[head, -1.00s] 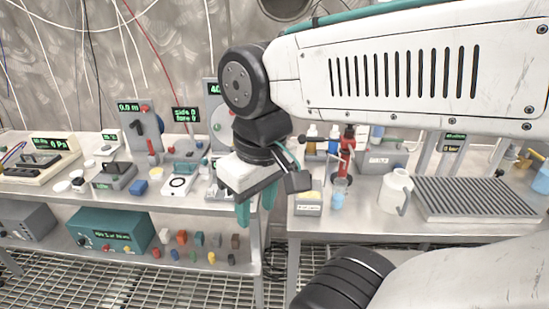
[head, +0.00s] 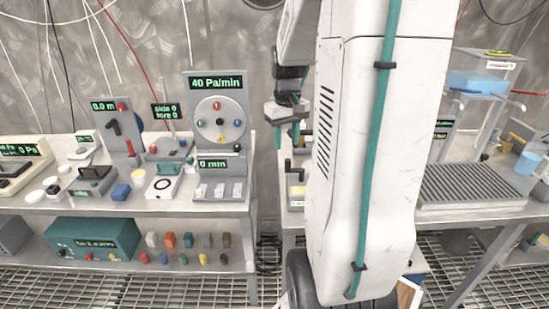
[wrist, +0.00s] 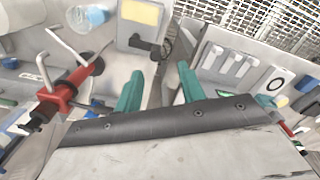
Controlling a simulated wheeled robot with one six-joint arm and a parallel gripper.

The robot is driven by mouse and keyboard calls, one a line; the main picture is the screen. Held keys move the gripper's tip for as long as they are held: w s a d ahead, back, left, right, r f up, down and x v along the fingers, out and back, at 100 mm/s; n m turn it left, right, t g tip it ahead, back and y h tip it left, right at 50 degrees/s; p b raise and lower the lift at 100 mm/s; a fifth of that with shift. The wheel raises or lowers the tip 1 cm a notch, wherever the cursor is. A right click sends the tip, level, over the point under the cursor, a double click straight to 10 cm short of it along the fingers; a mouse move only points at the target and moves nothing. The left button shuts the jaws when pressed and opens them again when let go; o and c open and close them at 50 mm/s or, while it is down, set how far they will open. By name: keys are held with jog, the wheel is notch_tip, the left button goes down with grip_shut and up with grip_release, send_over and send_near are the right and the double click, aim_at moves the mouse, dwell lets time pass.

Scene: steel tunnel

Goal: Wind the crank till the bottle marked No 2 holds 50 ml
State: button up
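My gripper (head: 287,130) hangs above the near left corner of the right bench. In the wrist view its two teal fingers (wrist: 160,74) are apart with nothing between them. Just beyond the fingertips is a dark crank (wrist: 150,46) on a grey box with a pale yellow top (wrist: 139,12). In the head view the crank (head: 291,170) stands below my gripper, apart from it, and the box (head: 296,194) is partly hidden by my arm. A blue cup (wrist: 90,17) is beside the box. I cannot make out a No 2 mark or a bottle's level.
A red fitting with metal bars (wrist: 70,90) is left of the fingers. The left bench holds a dial panel reading 40 Pa/min (head: 217,115) and a 0 mm switch box (head: 219,185). A grey ribbed tray (head: 470,187) is at right. A gap separates the benches.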

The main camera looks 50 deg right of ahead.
aim_at(288, 160)
jog(key=shift+d+f, duration=0.4)
jog(key=shift+f, duration=0.05)
notch_tip(288, 160, down, 7)
jog(key=shift+f, duration=0.15)
grip_shut()
